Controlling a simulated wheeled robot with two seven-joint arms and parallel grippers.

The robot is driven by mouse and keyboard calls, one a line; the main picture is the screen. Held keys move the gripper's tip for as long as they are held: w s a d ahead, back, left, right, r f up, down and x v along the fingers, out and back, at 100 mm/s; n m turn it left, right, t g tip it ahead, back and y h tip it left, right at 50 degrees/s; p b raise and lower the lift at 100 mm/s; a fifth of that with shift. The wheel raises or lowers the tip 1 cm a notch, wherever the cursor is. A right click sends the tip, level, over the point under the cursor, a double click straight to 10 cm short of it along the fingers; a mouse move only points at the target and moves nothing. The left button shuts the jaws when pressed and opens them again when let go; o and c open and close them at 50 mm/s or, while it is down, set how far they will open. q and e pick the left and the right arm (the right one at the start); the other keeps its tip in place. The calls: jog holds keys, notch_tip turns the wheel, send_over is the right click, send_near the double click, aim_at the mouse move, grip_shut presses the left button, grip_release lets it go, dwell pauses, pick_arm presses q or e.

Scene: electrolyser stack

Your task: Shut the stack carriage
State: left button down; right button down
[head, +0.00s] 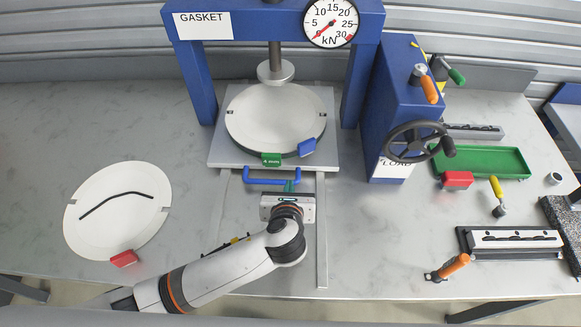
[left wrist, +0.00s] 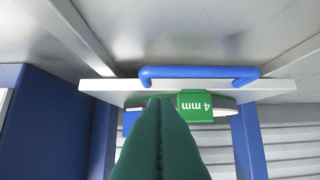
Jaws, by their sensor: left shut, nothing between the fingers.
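The stack carriage (head: 217,158) is a light grey plate on rails under the front of the blue press. It carries a round white disc (head: 275,112) with a green "4 mm" tag (head: 271,159) and a blue tag (head: 307,148). A blue bar handle (head: 258,181) is on its front edge; the handle also shows in the left wrist view (left wrist: 200,71). My left gripper (head: 291,186) is shut and empty, its green fingers at the handle's right part. In the left wrist view the fingertips (left wrist: 158,100) overlap the plate's front edge near the handle; I cannot tell whether they touch.
The press ram (head: 275,72) hangs over the disc's back part. A second white disc (head: 117,212) with a red tag lies at the left. A blue load unit with a handwheel (head: 416,142) stands at the right. A green tray (head: 482,162) and several tools lie beyond it.

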aim_at(291, 168)
pick_arm(q)
jog(key=p+x, duration=0.1)
jog(key=x, duration=0.7)
